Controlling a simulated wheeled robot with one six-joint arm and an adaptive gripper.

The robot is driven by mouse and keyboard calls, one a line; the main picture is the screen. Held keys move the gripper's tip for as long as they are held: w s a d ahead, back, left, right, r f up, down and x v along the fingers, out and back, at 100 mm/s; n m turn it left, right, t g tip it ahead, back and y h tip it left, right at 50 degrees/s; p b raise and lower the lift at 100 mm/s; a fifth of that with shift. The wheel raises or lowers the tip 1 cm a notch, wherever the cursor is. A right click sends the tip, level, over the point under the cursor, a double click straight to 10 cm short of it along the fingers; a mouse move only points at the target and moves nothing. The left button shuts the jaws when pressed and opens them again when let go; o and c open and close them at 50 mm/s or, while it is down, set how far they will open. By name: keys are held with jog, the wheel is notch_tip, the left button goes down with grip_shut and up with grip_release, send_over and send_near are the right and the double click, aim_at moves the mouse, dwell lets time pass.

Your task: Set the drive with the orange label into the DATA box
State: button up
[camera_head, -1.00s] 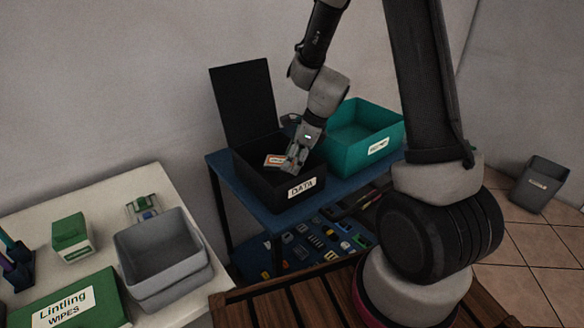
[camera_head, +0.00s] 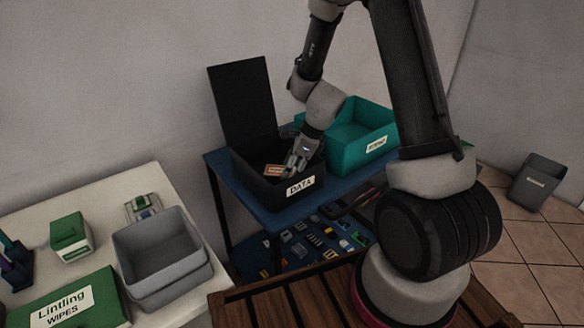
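The DATA box (camera_head: 246,174) is a black, open box with its lid raised at the back and a white DATA label on its front. The drive with the orange label (camera_head: 273,170) is inside the outline of the box, below rim level as far as I can tell. My gripper (camera_head: 289,168) reaches down into the box, with its fingers at the drive's right edge. It appears shut on the drive; the fingertips are small and partly hidden. I cannot tell whether the drive touches the box floor.
A teal box (camera_head: 352,152) stands right beside the DATA box on the blue cart (camera_head: 270,222). Several small parts lie on the cart's lower shelf. A white table (camera_head: 110,196) at left holds a grey bin (camera_head: 160,285) and green boxes. A grey waste bin (camera_head: 538,183) stands far right.

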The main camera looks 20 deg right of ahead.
jog(key=shift+o, duration=0.3)
jog(key=shift+r, duration=0.2)
jog(key=s+d+r+n, duration=0.2)
jog(key=s+r+n, duration=0.2)
jog(key=r, duration=0.4)
jog(key=s+d+r+n+t+h, duration=0.1)
jog(key=s+d+r+n, duration=0.2)
jog(key=r, duration=0.4)
jog(key=s+d+r+n, duration=0.2)
jog(key=s+r+n, duration=0.25)
jog(key=r, duration=0.35)
jog(key=s+d+r+n+h, duration=0.1)
jog(key=s+d+r+n, duration=0.1)
jog(key=s+n, duration=0.4)
jog(key=s+d+r+n+t+h, duration=0.1)
jog(key=s+d+r+n+h, duration=0.1)
jog(key=s+n, duration=0.4)
jog(key=shift+s+d+r, duration=0.2)
jog(key=shift+s+r, duration=0.1)
jog(key=shift+s, duration=0.45)
jog(key=shift+d, duration=0.1)
